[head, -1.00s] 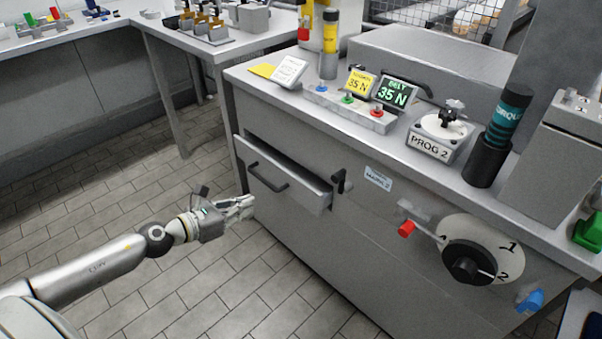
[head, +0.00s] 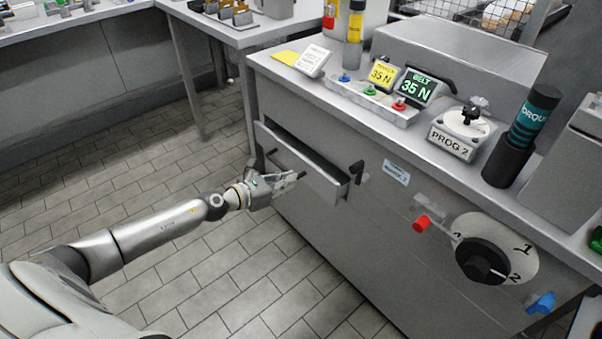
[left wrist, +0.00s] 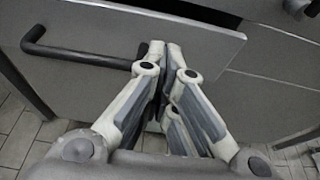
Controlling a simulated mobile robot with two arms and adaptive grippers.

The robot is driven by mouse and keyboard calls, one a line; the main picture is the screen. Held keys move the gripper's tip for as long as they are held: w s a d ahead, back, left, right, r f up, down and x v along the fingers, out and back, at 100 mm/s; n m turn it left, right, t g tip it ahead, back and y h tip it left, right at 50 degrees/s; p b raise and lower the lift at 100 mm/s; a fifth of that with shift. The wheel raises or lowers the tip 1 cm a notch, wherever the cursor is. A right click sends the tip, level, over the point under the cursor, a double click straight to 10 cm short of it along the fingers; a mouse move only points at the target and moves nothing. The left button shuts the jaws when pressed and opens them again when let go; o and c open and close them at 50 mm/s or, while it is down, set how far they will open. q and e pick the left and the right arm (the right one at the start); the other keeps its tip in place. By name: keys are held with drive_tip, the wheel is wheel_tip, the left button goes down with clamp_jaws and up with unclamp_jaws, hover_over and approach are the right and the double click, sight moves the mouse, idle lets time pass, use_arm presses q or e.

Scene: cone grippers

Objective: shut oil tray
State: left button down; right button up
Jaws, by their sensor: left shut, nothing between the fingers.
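The oil tray is a grey drawer (head: 322,180) in the front of the machine cabinet, and it stands partly pulled out. Its dark bar handle (left wrist: 75,52) shows in the left wrist view, left of the fingertips. My left gripper (head: 300,176) is shut and empty, in front of the drawer front at the handle. In the left wrist view its fingertips (left wrist: 165,48) are close to the drawer front (left wrist: 190,35), near the handle's right end; whether they touch it I cannot tell. The gripper hides part of the handle in the head view. My right gripper is not in view.
A black latch knob (head: 357,171) sits right of the drawer. A red-tipped lever (head: 422,223) and a round dial (head: 497,248) are further right on the cabinet front. A bench (head: 200,45) stands at the back left. The tiled floor (head: 215,275) is free.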

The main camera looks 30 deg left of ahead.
sight(310, 167)
use_arm(q)
drive_tip(key=shift+r+x, duration=0.2)
drive_tip(key=shift+x, duration=0.65)
drive_tip(key=shift+r+x, duration=0.15)
drive_tip(key=shift+x, duration=0.7)
drive_tip(key=shift+r+x, duration=0.2)
drive_tip(key=shift+x, duration=0.65)
drive_tip(key=shift+w+d, duration=0.1)
drive_tip(key=w, duration=0.1)
drive_tip(key=w+d, duration=0.1)
drive_tip(key=w, duration=0.2)
drive_tip(key=shift+d, duration=0.35)
drive_tip(key=shift+r, duration=0.25)
